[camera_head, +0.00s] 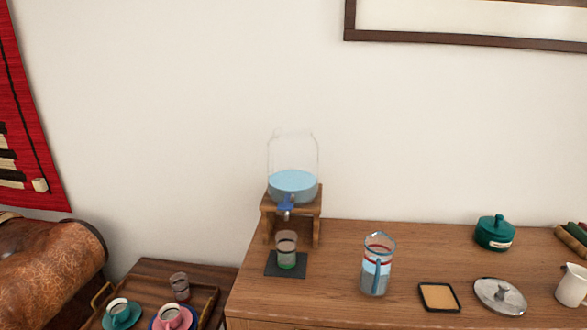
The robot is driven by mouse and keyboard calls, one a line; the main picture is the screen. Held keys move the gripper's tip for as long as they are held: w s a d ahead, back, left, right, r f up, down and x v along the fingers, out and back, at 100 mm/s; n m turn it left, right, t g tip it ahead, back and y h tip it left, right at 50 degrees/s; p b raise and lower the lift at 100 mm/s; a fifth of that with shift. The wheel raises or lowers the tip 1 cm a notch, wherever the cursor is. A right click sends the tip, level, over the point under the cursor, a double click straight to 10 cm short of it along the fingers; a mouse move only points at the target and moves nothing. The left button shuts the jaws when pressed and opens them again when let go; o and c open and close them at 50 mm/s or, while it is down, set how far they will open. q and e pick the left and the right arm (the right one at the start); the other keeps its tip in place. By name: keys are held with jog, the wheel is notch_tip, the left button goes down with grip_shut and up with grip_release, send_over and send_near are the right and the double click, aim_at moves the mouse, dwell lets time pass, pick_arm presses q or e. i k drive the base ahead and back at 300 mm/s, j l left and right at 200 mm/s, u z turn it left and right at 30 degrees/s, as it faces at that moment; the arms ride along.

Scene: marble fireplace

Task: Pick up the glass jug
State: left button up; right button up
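The glass jug (367,276) stands upright on the wooden cabinet top (340,259), right of the dispenser. It is clear, with a reddish band near the top and a blue handle on the side facing me. A glass dispenser (293,164) with pale blue liquid and a blue tap sits on a wooden stand (317,216) at the back left of the cabinet. Neither of my grippers is in view.
A small glass (286,246) stands on a dark mat (271,269) below the tap. Right of the jug are a square coaster (438,297), a metal lid (499,294), a green lidded pot (494,233) and a white pitcher (572,286). A lower tray (207,302) holds cups.

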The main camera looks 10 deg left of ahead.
aim_at(379, 248)
jog(key=j+z, duration=0.15)
jog(key=j, duration=1.1)
jog(key=i, duration=0.05)
